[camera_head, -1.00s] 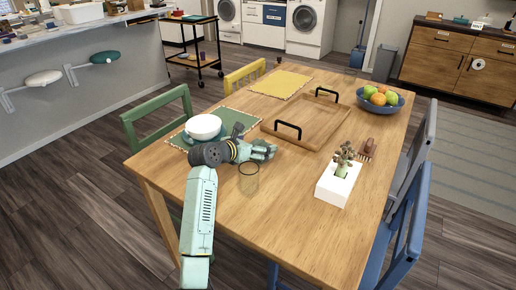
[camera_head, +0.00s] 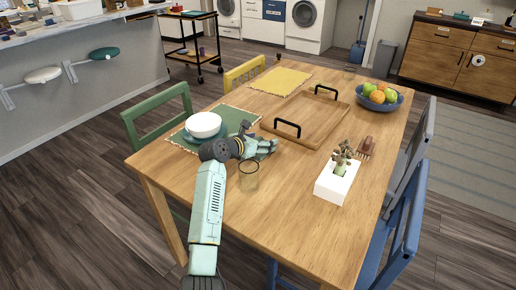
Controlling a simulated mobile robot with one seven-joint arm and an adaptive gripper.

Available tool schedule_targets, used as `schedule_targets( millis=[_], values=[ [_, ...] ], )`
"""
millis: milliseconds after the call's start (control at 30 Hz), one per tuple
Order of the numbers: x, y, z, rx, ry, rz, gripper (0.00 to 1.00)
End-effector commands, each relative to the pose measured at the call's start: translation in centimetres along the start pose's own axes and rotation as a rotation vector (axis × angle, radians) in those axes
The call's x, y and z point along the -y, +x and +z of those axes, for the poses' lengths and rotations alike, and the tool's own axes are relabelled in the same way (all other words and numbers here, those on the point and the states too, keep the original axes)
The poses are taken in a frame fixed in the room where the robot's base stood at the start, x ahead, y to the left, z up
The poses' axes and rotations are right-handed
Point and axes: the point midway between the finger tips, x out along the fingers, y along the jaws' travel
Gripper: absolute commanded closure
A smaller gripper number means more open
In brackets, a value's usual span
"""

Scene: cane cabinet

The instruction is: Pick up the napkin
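I cannot pick out a plain cloth napkin for certain. A white box (camera_head: 333,188), which may hold napkins or tissues, stands near the table's right edge with a small plant (camera_head: 341,160) at its top. A green mat (camera_head: 236,118) and a yellow mat (camera_head: 281,83) lie flat on the table. My gripper (camera_head: 272,147) is over the table, left of the white box and apart from it, beside the green mat's right side. Its fingers are too small to tell whether they are open; I see nothing clearly held.
A clear glass (camera_head: 248,177) stands just below my gripper in the picture. A white bowl (camera_head: 203,125) sits at left, a wooden tray (camera_head: 309,118) behind, a fruit bowl (camera_head: 379,98) at far right. Chairs surround the wooden table (camera_head: 280,235); its front is clear.

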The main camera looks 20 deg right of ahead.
Motion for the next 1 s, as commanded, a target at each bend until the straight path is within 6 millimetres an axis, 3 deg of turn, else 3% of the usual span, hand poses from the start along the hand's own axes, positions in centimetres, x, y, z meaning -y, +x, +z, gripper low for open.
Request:
schedule_targets(
  millis=[700,1000],
  values=[
    [-0.03,0.02,-0.15,-0.002,-0.001,0.0,0.79],
    [-0.08,-0.13,0.2,-0.002,0.001,0.001,0.8]
  ],
)
